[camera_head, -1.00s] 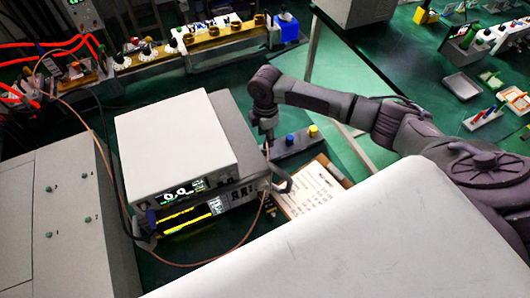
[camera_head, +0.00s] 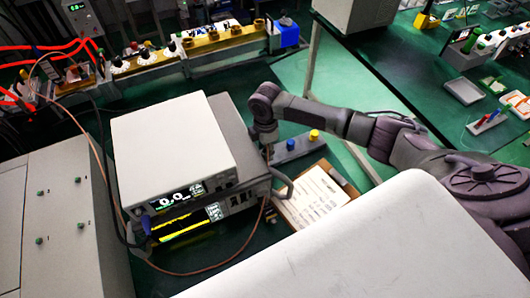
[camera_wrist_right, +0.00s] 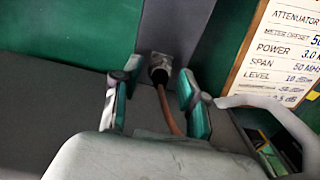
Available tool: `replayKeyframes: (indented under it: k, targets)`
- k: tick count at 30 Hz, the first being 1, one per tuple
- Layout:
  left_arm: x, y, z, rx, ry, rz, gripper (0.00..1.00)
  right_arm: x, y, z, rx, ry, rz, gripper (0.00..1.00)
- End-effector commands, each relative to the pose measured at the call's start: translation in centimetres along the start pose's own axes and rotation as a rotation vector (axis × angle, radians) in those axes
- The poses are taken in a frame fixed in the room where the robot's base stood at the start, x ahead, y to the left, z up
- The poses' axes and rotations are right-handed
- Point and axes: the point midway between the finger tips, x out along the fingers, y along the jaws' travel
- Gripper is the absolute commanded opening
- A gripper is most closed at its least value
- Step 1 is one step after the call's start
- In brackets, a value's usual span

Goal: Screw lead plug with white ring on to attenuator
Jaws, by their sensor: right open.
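My right gripper (camera_wrist_right: 159,72) is open in the right wrist view, its two green-padded fingers apart on either side of a copper-brown cable (camera_wrist_right: 169,112). The cable ends in a dull metal connector (camera_wrist_right: 160,67) near the fingertips; no finger clearly touches it. I cannot make out a white ring or tell whether this connector is the plug or the attenuator. In the head view my right gripper (camera_head: 268,151) points down at the right side of the stacked instruments (camera_head: 172,148), its fingertips mostly hidden. My left gripper is not in view.
A clipboard sheet (camera_head: 312,197) lies right of the instruments. A grey block with blue and yellow knobs (camera_head: 298,147) stands behind it. A copper cable (camera_head: 222,264) loops in front of the instruments. A large white surface (camera_head: 370,240) fills the lower right.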

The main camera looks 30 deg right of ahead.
Motion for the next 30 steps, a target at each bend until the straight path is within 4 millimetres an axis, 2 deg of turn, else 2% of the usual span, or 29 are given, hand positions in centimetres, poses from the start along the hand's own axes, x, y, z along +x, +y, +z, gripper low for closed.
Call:
replayKeyframes:
  k: [30]
  targets:
    - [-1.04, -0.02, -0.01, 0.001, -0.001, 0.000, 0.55, -0.10, -0.05, -0.03, 0.000, 0.000, -0.001, 0.43]
